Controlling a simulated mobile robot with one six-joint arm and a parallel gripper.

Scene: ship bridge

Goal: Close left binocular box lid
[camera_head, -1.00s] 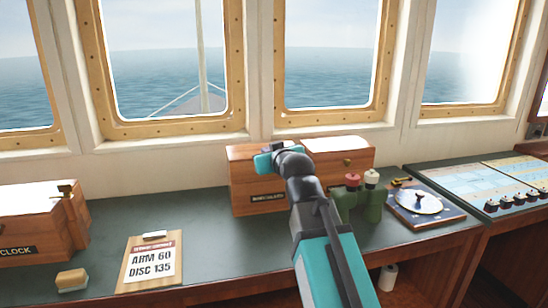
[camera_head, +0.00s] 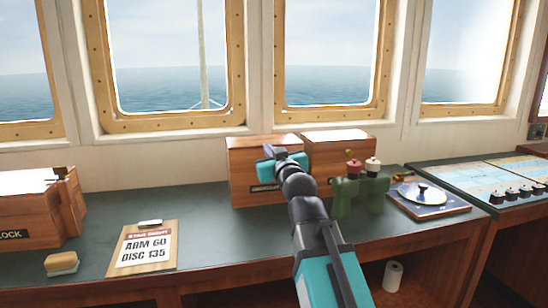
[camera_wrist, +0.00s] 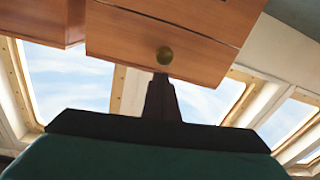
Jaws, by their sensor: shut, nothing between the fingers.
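The left binocular box (camera_head: 246,180) is a wooden box with a dark name label, at the back of the counter. Its lid (camera_head: 262,142) looks level and down on the box. My gripper (camera_head: 268,152) is at the upper front of this box, shut and empty, hiding part of its front.
A second wooden box (camera_head: 338,136) stands close on the right. A clipboard (camera_head: 145,248) and a wooden clock box (camera_head: 35,215) are left. The counter (camera_head: 165,205) between is clear.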

